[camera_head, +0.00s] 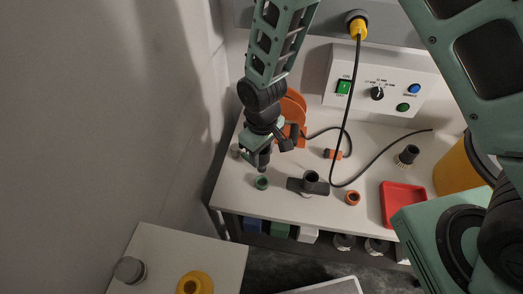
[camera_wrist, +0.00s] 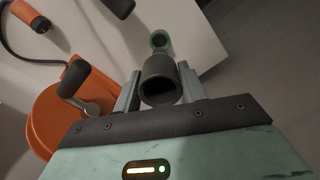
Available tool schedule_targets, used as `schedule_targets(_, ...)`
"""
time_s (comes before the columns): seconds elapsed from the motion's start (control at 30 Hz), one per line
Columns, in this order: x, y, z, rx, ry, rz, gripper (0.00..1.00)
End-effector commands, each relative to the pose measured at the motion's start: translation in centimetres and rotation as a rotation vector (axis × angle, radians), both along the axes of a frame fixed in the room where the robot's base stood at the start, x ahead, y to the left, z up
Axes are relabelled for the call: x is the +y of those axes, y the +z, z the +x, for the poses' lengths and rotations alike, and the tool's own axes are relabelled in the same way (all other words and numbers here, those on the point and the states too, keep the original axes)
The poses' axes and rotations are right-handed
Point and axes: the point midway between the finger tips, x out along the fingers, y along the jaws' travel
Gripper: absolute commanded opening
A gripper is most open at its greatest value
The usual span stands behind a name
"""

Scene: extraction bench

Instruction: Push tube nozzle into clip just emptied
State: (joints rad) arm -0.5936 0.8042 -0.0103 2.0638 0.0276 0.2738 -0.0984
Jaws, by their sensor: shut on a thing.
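My gripper (camera_head: 260,165) hangs over the left part of the white bench, with its jaws pointing down. In the wrist view its fingers (camera_wrist: 160,90) are shut on a dark hollow nozzle (camera_wrist: 160,80), its open round end facing the camera. The nozzle is above the bench, near a green ring (camera_head: 261,183), which also shows just beyond it in the wrist view (camera_wrist: 159,39). A dark T-shaped piece (camera_head: 309,184) with an upright round part stands to the right. I cannot tell which piece is the emptied clip.
An orange reel (camera_wrist: 45,120) with a dark handle stands close beside my gripper. An orange cable end (camera_head: 333,154), orange ring (camera_head: 352,198), brush (camera_head: 406,155) and red tray (camera_head: 402,203) lie to the right. A black cable (camera_head: 350,120) crosses the bench. A wall is at left.

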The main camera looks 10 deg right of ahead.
Motion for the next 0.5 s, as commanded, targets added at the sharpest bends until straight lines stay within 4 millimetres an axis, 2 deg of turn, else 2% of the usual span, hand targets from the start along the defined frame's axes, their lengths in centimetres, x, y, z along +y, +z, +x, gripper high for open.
schedule_targets(0.5,0.0,-4.7,0.0,-0.001,-0.001,0.001,0.14)
